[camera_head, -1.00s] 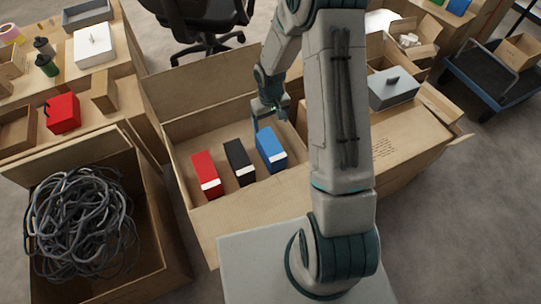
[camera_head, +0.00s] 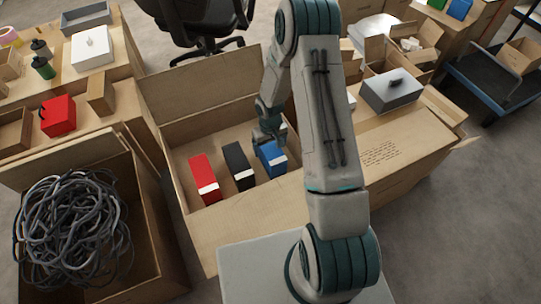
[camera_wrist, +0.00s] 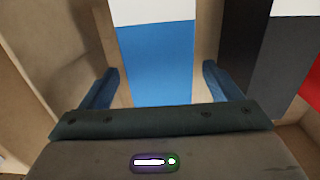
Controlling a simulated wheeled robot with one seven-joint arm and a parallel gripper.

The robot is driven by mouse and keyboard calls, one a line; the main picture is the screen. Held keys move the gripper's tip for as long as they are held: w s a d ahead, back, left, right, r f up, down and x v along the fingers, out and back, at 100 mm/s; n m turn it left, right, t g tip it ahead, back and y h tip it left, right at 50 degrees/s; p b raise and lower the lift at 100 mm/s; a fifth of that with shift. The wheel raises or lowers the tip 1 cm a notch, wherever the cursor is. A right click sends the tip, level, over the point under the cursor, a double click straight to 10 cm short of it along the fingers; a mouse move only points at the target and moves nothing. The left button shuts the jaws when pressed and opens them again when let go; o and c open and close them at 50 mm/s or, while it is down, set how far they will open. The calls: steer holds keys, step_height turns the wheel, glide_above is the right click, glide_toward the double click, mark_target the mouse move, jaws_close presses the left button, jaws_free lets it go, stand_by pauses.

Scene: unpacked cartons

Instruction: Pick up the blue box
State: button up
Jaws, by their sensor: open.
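The blue box (camera_head: 271,157) with a white band at its near end stands in the open carton (camera_head: 215,217), rightmost of a row of three boxes. In the wrist view the blue box (camera_wrist: 157,62) lies between the two blue fingers of my gripper (camera_wrist: 160,88). The fingers are open, with a gap on each side of the box. In the head view my gripper (camera_head: 268,137) is at the far end of the blue box and partly covers it. The fingertips are hard to make out there.
A black box (camera_head: 238,164) stands just left of the blue box, and a red box (camera_head: 203,175) beyond it. A carton of tangled cable (camera_head: 70,230) stands at left. A grey box (camera_head: 388,93) sits at right.

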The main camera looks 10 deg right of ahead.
step_height(320, 180, down, 3)
steer(key=shift+b, duration=0.3)
steer(key=shift+c, duration=0.4)
steer(key=shift+r, duration=0.1)
steer(key=c, duration=1.3)
